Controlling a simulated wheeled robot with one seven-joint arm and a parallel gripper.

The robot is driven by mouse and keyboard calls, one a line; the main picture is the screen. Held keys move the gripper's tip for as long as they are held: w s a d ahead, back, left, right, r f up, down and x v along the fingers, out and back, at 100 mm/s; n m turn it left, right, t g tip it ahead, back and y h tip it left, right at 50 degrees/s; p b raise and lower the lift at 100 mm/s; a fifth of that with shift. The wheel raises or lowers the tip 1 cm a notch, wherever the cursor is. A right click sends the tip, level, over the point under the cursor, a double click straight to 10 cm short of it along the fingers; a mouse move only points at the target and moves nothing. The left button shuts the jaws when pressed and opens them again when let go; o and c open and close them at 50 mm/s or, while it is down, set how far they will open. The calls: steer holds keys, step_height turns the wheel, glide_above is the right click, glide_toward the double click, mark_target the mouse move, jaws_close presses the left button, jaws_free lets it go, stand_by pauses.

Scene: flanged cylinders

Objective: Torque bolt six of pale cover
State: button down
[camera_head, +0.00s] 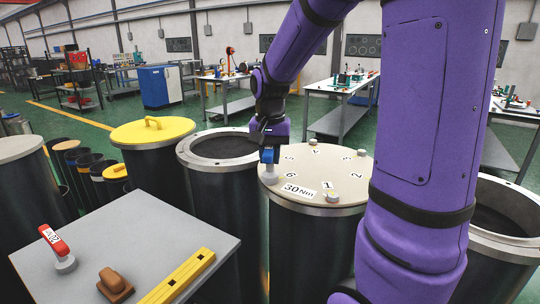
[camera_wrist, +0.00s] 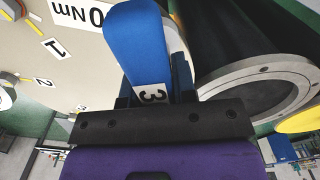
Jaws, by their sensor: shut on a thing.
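The pale cover (camera_head: 322,173) lies on a dark cylinder, with numbers around its edge and a "30 Nm" label (camera_head: 298,190). Bolts show at its rim, one by number 1 (camera_head: 333,197). My gripper (camera_head: 268,150) is shut on a blue-handled tool (camera_head: 269,172). The tool stands upright at the cover's left edge, beside number 6 (camera_head: 290,175). Its pale round foot hides what is under it, so I cannot tell if it sits on a bolt. In the wrist view the blue handle (camera_wrist: 140,45) is between the fingers, its label partly hidden, with a "3" showing.
A grey table (camera_head: 185,235) in front holds a red-handled tool (camera_head: 56,245), a brown wooden block (camera_head: 115,283) and a yellow level (camera_head: 180,277). Open cylinders stand left (camera_head: 225,145) and right (camera_head: 505,220) of the cover. A yellow-lidded cylinder (camera_head: 153,132) stands further left.

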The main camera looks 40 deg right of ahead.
steer(key=shift+s, duration=0.1)
steer(key=shift+r, duration=3.15)
